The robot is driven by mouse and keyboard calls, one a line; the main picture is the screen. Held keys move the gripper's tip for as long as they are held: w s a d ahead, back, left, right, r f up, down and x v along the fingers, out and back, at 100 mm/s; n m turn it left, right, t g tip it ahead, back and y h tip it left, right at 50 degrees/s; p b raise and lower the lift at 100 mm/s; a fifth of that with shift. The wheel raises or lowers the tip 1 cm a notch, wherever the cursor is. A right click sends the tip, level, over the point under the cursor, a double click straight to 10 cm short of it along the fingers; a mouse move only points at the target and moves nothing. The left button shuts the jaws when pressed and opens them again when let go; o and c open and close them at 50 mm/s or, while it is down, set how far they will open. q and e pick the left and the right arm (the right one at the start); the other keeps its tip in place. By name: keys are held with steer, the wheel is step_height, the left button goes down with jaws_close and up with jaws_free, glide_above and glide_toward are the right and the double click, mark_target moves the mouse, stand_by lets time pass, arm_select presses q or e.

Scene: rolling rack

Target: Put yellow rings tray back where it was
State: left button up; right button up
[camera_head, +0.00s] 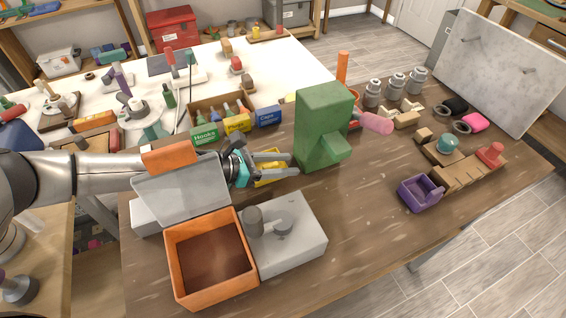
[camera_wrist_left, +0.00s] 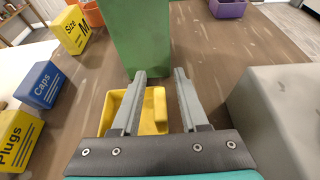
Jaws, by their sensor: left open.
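A small yellow open tray (camera_head: 266,154), which I take to be the rings tray, lies on the brown workbench (camera_head: 370,215) just in front of the tall green block-shaped unit (camera_head: 322,125). No label on it is readable. My left gripper (camera_head: 291,164) is over the tray with its fingers spread and hides part of it. In the left wrist view the tray (camera_wrist_left: 115,102) shows below and between the open fingers (camera_wrist_left: 160,74), with the green unit close behind. Whether the fingers touch the tray, I cannot tell. My right gripper is not in view.
Bins stand in a row beyond the tray: green Hooks (camera_head: 204,135), yellow (camera_head: 237,123) and blue Caps (camera_head: 267,115). An orange bin (camera_head: 212,212) and a grey box (camera_head: 300,245) stand nearer. A purple holder (camera_head: 420,195) is at right. The bench's front middle is clear.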

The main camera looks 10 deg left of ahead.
arm_select(q)
steer(key=shift+r, duration=0.2)
steer(key=shift+s+a+r, duration=0.1)
steer(key=shift+s+a, duration=0.05)
steer(key=shift+a, duration=0.1)
steer(key=v, duration=1.1)
steer(key=shift+s+a+r+p, duration=0.1)
steer(key=shift+s+p, duration=0.05)
steer(key=shift+p, duration=0.25)
